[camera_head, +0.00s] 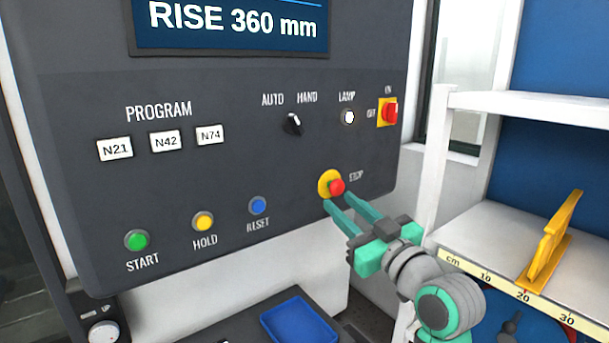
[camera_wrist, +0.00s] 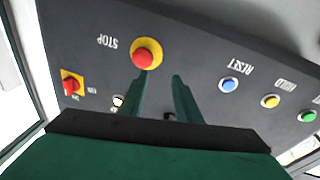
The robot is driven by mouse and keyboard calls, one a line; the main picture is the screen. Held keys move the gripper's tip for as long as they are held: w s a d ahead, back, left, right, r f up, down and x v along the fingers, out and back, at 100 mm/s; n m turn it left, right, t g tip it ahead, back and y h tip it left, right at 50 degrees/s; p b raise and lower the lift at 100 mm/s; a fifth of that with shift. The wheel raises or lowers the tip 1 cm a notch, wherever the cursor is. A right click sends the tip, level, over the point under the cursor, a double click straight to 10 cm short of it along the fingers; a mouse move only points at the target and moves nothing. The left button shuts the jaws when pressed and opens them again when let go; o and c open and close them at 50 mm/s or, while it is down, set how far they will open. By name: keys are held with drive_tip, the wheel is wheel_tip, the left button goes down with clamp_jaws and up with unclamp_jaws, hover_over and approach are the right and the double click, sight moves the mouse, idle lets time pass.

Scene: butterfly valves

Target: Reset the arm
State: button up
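My gripper (camera_head: 337,205) is at the lower right of a dark control panel (camera_head: 230,90), with its two teal fingers apart and nothing between them. In the head view its fingertips are close to the red STOP button (camera_head: 337,187) on its yellow base; I cannot tell whether they touch it. In the wrist view the fingers (camera_wrist: 162,76) point at the panel, one tip just below the STOP button (camera_wrist: 145,55), the other towards the blue RESET button (camera_wrist: 229,84).
The panel also has a green START button (camera_head: 137,240), a yellow HOLD button (camera_head: 203,222), an AUTO/HAND knob (camera_head: 293,124) and a red switch (camera_head: 389,112). A white shelf (camera_head: 500,240) with a yellow piece (camera_head: 551,236) stands at right. A blue tray (camera_head: 300,320) lies below.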

drive_tip(key=s+a+f+m+t+h, duration=0.15)
drive_tip(key=f+m+h, duration=0.25)
drive_tip(key=f, duration=1.2)
drive_tip(key=s+a+f+m+g+h, duration=0.1)
drive_tip(key=s+f+m+h, duration=0.3)
drive_tip(key=f, duration=1.1)
drive_tip(key=s+a+f+m+g+h, duration=0.1)
drive_tip(key=s+a+f, duration=0.1)
drive_tip(key=s+f, duration=0.8)
drive_tip(key=s+a+f+m+g+h, duration=0.1)
drive_tip(key=s+f, duration=0.7)
drive_tip(key=s, duration=0.5)
drive_tip(key=s+a+n, duration=0.1)
drive_tip(key=s, duration=0.7)
drive_tip(key=s+a+r+n, duration=0.1)
drive_tip(key=s, duration=0.8)
drive_tip(key=shift+s+a+r+n+y, duration=0.25)
drive_tip(key=shift+a+n+y, duration=0.05)
drive_tip(key=shift+n+y, duration=0.1)
drive_tip(key=shift+g, duration=0.25)
